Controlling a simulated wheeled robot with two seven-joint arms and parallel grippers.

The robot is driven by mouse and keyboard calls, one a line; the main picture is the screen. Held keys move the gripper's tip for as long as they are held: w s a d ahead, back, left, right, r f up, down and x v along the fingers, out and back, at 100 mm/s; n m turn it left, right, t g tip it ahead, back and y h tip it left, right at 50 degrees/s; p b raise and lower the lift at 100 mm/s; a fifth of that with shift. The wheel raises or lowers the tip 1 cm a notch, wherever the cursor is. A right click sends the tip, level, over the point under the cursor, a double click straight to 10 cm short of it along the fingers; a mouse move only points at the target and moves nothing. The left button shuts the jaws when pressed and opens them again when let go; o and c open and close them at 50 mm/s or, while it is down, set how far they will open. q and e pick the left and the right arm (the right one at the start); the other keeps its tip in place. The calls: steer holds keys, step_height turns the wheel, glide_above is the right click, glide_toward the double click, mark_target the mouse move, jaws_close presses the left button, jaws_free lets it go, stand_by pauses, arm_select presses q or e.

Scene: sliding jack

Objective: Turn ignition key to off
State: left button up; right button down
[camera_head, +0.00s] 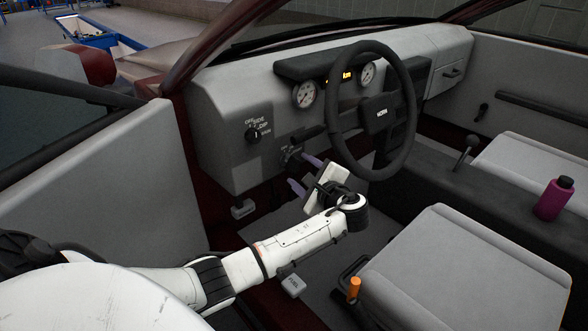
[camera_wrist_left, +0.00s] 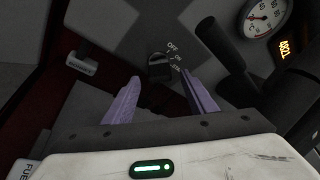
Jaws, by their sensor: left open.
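The ignition switch (camera_head: 289,153) sits on the lower dashboard, left of the steering column. In the left wrist view the dark ignition key (camera_wrist_left: 160,70) shows ahead of the fingers, beside white labels reading OFF and ON and a third I cannot read clearly. My left gripper (camera_head: 304,174) is open, with its two purple fingers pointing at the dash just below the switch. In the left wrist view the open gripper (camera_wrist_left: 160,84) has one finger on each side of the key's direction. I cannot tell any contact with it. My right gripper is out of view.
The steering wheel (camera_head: 376,110) stands close to the right of my left gripper. A light knob (camera_head: 253,132) is on the dash to the left.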

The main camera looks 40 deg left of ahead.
mark_target(297, 168)
arm_select(q)
steer(key=b+x, duration=0.1)
steer(key=x, duration=0.3)
steer(key=shift+w+a+f, duration=0.25)
steer(key=shift+w+a, duration=0.15)
steer(key=shift+a, duration=0.3)
steer(key=c, duration=1.1)
